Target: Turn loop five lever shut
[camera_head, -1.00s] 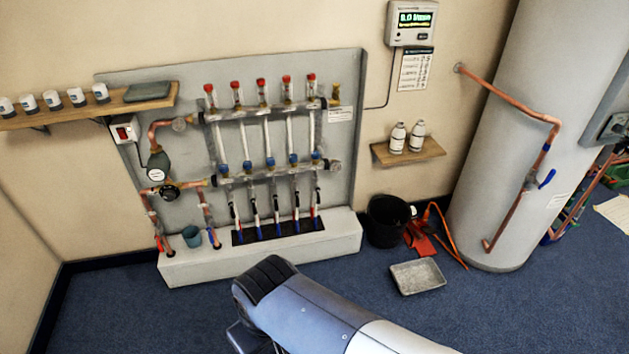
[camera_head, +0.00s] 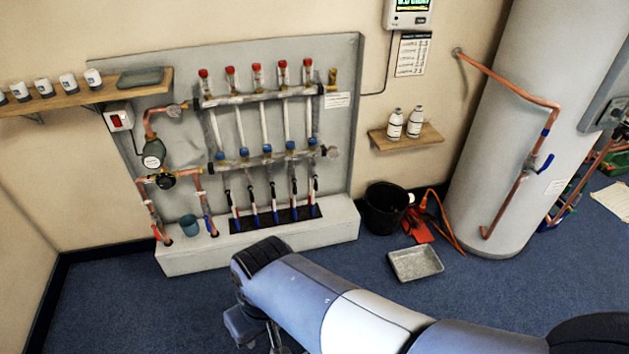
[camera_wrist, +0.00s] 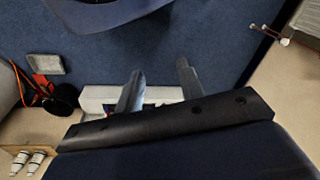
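In the wrist view the levers are not clearly visible.
Blue floor in front is clear.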

